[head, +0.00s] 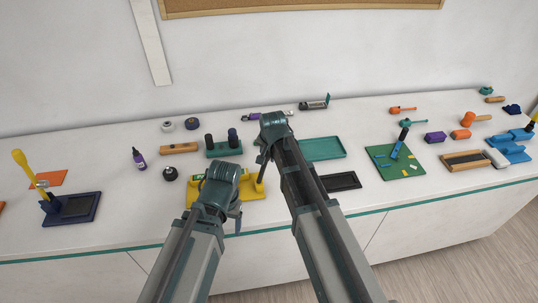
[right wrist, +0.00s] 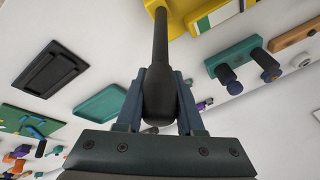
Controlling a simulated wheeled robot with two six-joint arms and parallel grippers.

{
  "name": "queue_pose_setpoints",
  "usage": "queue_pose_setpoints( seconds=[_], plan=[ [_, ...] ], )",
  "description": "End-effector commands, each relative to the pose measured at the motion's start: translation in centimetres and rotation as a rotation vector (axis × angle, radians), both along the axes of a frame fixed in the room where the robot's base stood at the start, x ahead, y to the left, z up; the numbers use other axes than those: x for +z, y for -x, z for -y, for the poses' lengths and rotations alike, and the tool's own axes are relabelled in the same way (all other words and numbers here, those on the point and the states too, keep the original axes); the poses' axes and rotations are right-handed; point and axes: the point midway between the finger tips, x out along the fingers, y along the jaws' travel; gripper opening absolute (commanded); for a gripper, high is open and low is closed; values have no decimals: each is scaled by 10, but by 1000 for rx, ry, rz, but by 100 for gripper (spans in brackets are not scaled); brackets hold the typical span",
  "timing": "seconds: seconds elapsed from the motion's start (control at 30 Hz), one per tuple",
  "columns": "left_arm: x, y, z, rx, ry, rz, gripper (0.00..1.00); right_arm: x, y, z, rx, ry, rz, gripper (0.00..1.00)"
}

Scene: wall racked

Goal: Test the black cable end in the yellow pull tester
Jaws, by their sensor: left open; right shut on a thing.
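The yellow pull tester (head: 254,190) stands near the front of the bench, partly hidden by my left arm. My left gripper (head: 218,190) is over its left part and is open; its fingertips are hard to see. My right gripper (head: 264,152) is above the tester's right end. In the right wrist view my right gripper (right wrist: 158,98) is shut on a black grip (right wrist: 159,92). A dark stem runs from this grip to the yellow tester (right wrist: 178,12). I cannot tell whether it is a lever or the cable end. No separate black cable is clearly visible.
A teal tray (head: 322,149) and a black tray (head: 342,181) lie right of the tester. A teal stand (head: 223,148) is behind it. A purple bottle (head: 138,158) and a black roll (head: 170,173) stand left. A green board (head: 396,162) is farther right.

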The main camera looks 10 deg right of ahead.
Motion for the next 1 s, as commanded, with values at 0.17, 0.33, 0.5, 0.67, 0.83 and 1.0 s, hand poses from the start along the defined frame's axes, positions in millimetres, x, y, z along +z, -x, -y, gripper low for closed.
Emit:
queue_pose_setpoints(
  seconds=[0.17, 0.33, 0.5, 0.67, 0.83, 1.0],
  plan=[
    [-1, 0, 0, 0, 0, 0, 74, -2, 3, -1, 2, -2, -8, 0],
    [-1, 0, 0, 0, 0, 0, 74, -1, 3, -1, 1, -3, -6, 56],
    [0, 0, 0, 0, 0, 0, 74, -1, 2, 0, 1, -2, -5, 66],
    [0, 0, 0, 0, 0, 0, 74, 0, 1, 0, 1, -2, -3, 66],
    [4, 0, 0, 0, 0, 0, 74, 4, 2, 0, 0, -2, -2, 66],
    [18, 0, 0, 3, 1, 0, 74, 18, 7, 0, 1, -2, -2, 66]
  ],
)
